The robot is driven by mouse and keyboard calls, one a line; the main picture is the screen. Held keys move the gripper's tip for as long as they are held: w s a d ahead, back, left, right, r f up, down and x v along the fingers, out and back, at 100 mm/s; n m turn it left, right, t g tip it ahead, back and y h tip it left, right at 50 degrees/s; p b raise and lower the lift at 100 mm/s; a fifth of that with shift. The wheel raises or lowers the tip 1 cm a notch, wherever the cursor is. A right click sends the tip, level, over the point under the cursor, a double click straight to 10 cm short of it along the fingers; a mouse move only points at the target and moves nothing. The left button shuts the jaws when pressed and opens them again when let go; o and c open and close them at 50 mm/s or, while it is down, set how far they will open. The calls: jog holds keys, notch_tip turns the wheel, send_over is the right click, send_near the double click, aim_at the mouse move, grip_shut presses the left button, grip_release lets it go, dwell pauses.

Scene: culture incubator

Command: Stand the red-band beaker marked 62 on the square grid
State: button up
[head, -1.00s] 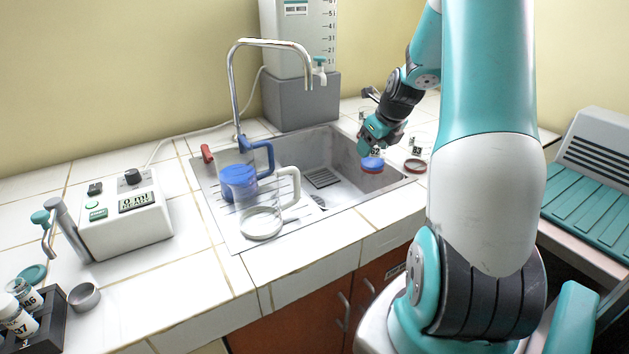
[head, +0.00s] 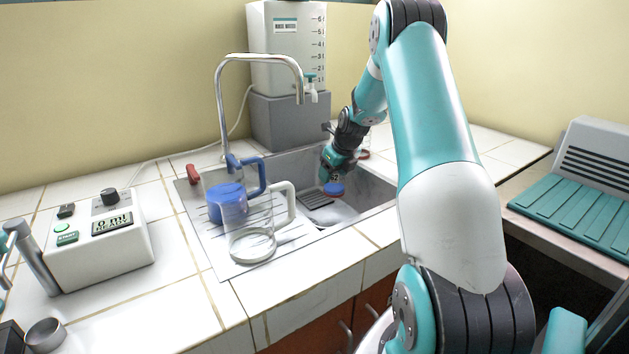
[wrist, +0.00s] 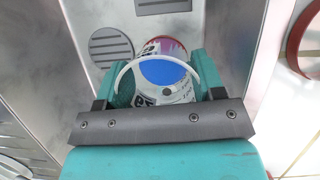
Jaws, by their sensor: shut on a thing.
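My gripper (head: 335,168) is shut on a clear beaker with a red band and blue contents (head: 334,189). It holds the beaker over the sink. In the wrist view the beaker (wrist: 163,72) sits between the fingers of my gripper (wrist: 158,88), its rim towards the camera. Its label shows only in part, and I cannot read the number. In the wrist view the square grid (wrist: 160,6) is at the top edge, beyond the beaker.
A round slotted drain (wrist: 110,47) lies left of the beaker in the wrist view. A blue-filled jug (head: 228,204) and a clear jug (head: 249,240) stand left of the basin by the tap (head: 222,110). Another red-banded vessel (head: 363,155) stands on the right counter.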

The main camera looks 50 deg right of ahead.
jog(key=w+d, duration=0.2)
jog(key=w, duration=0.8)
jog(key=shift+s+d+f+p, duration=0.1)
jog(key=shift+f+p, duration=0.1)
jog(key=shift+f, duration=1.55)
jog(key=shift+d+f+p, duration=0.1)
jog(key=shift+f+p, duration=0.1)
jog(key=shift+f, duration=1.55)
jog(key=shift+f, duration=0.1)
jog(key=o, duration=1)
jog(key=v, duration=1.2)
